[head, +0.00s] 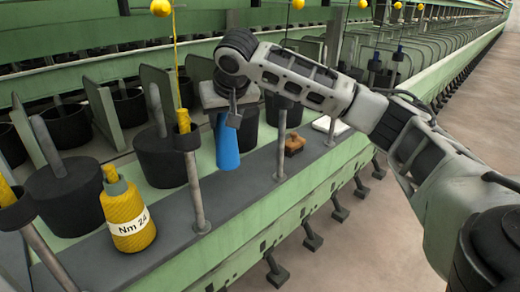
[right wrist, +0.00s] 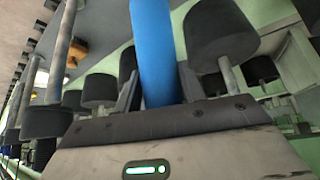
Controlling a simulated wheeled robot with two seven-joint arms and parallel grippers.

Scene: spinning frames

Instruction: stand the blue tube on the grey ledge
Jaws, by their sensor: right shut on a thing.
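The blue tube (head: 227,148) hangs roughly upright below my right gripper (head: 228,112), which is shut on its upper part. In the right wrist view the tube (right wrist: 155,50) stands between the two fingers (right wrist: 157,88). The grey ledge (head: 252,176) runs along the front of the green machine. The tube's lower end shows over the ledge; I cannot tell whether it touches it. The tube's top is hidden by the gripper. My left gripper is not in view.
A yellow bobbin labelled "Nm 24" (head: 128,232) stands on the ledge at left.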

